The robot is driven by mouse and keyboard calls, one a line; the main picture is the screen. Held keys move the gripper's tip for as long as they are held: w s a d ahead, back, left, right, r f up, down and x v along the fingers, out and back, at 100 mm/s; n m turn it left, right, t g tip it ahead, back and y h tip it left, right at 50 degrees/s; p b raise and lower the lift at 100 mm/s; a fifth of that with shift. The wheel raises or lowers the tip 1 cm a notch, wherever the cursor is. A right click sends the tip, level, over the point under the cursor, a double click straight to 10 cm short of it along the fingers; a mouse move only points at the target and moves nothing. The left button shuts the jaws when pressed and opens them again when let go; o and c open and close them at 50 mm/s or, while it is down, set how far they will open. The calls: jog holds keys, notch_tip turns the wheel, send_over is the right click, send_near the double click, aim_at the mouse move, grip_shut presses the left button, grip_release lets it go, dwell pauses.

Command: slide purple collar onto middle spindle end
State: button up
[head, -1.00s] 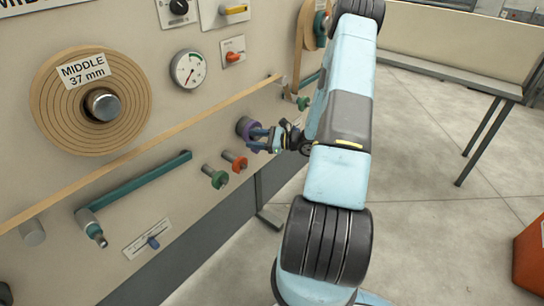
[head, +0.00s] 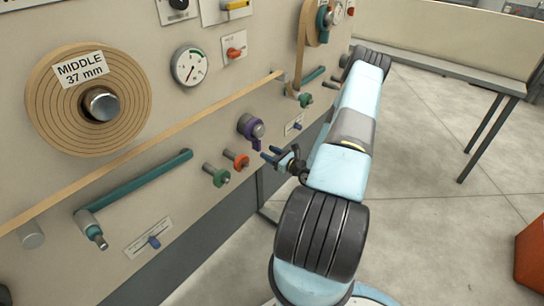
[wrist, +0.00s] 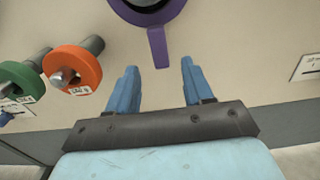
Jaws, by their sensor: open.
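The purple collar (head: 246,127) sits around a grey round peg on the panel, its short handle pointing down. In the wrist view the collar's handle (wrist: 157,48) hangs at the top, ahead of the gap between my fingers. The middle spindle end (head: 101,104) is a grey metal stub with no collar on it, at the centre of the wound roll (head: 55,115) labelled "MIDDLE 37 mm". My gripper (head: 270,153) is open and empty, just below and right of the collar and apart from it. Its blue fingers (wrist: 158,88) show spread in the wrist view.
Orange (head: 241,161) and green (head: 220,177) collars sit on pegs left of my gripper. A teal bar (head: 135,182) and a long tan strip (head: 150,137) cross the panel between the roll and the pegs. Open floor (head: 430,220) lies to the right.

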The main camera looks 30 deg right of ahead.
aim_at(260, 148)
jog(key=shift+x, duration=3.5)
grip_shut()
jog(key=c, duration=0.6)
grip_release()
grip_shut()
